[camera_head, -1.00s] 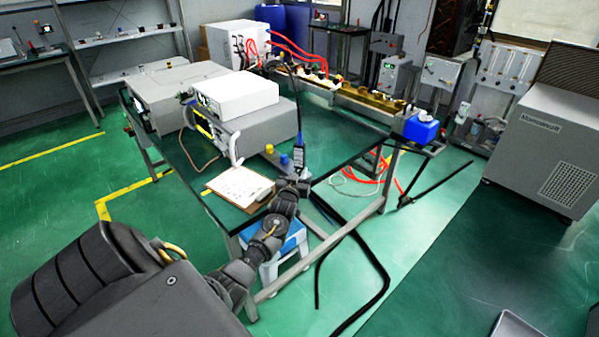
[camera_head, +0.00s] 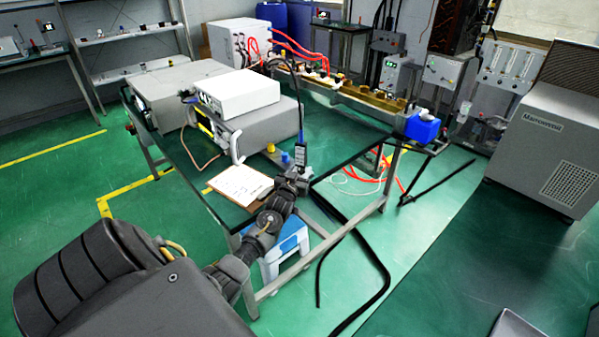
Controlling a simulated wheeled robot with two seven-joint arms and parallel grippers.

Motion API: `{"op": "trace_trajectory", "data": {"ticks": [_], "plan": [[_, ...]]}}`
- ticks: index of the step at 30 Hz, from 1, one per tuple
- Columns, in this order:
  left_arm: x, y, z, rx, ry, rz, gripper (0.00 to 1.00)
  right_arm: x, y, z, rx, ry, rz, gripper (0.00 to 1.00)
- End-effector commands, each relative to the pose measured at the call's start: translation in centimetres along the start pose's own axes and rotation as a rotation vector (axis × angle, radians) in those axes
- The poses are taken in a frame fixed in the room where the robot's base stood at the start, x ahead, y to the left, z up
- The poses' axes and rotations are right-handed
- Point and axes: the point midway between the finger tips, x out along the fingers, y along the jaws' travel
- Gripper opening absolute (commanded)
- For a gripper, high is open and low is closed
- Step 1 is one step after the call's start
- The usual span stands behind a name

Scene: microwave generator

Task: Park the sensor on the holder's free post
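The sensor (camera_head: 301,156) is a slim dark body with a pale label, standing roughly upright, with a black cable rising from its top and arching back to the bench instruments. My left gripper (camera_head: 295,178) is at its lower end, near the bench's right edge, and appears shut on it. The fingers are small and dark, so their grip is hard to make out. Just left of the sensor, a yellow-topped post (camera_head: 270,148) and a blue post (camera_head: 285,158) stand on the bench, apparently on the holder. The holder's base and any free post are not clear. My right gripper is out of view.
A clipboard (camera_head: 236,184) lies left of my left gripper. A white instrument (camera_head: 238,92) sits on a grey unit behind it. A blue and white step stool (camera_head: 285,243) is under the bench edge. A waveguide run with a blue container (camera_head: 422,127) extends behind to the right.

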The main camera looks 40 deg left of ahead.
Motion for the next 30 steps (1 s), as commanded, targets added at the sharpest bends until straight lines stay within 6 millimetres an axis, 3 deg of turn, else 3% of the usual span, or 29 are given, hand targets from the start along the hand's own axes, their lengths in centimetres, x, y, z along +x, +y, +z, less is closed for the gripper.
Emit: {"op": "trace_trajectory", "data": {"ticks": [8,21,30], "plan": [[-1.1,0.0,0.1,0.0,0.0,0.001,0.45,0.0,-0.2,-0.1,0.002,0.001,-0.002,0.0],[-9.1,0.0,0.1,-0.001,0.0,0.0,0.45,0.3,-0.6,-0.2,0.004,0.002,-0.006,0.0],[-10.8,0.0,0.0,0.0,-0.001,0.0,0.45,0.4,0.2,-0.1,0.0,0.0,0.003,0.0]]}}
